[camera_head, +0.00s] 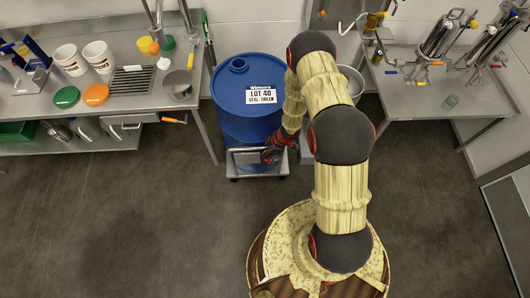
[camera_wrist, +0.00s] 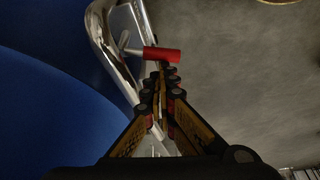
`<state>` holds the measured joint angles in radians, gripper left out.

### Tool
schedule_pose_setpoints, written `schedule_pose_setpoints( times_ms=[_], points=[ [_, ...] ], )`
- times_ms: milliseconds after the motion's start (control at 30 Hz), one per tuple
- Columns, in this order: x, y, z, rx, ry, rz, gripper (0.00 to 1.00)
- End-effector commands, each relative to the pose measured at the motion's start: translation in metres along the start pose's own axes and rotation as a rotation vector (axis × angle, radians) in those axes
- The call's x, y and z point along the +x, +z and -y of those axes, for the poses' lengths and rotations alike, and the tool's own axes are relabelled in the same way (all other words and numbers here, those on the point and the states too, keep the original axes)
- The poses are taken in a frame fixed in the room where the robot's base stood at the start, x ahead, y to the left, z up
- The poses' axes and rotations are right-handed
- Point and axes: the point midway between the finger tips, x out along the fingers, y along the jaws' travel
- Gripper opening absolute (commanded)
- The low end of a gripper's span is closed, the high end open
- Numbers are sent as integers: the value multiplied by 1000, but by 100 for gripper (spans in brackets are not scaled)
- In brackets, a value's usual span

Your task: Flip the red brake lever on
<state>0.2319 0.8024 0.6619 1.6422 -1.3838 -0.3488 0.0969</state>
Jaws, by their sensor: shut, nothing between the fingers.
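The red brake lever (camera_wrist: 162,54) is a short red cylinder on a thin metal stem, beside a shiny metal tube of the cart frame (camera_wrist: 104,32) in the wrist view. My gripper (camera_wrist: 162,70) is shut and empty, with its fingertips right at the underside of the lever in that picture. I cannot tell whether they touch it. In the head view my gripper (camera_head: 270,155) is low at the front of the blue drum, over the metal cart (camera_head: 245,153). The lever is hard to make out there, mostly hidden by my gripper.
The blue drum (camera_head: 236,122) with a "LOT 40" label stands on the cart. A steel table (camera_head: 125,97) with tubs and lids is at the left. Another steel table (camera_head: 420,97) with metal cylinders is at the right. The floor (camera_head: 130,200) in front is clear.

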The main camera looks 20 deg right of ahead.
Motion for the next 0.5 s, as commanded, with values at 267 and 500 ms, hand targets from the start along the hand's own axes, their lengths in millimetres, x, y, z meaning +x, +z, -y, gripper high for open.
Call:
schedule_pose_setpoints(
  times_ms=[267, 500],
  points=[
    [-8, 10, 5, -185, -73, 3, 0],
    [-10, 20, 7, -362, -138, 3, 0]
  ],
)
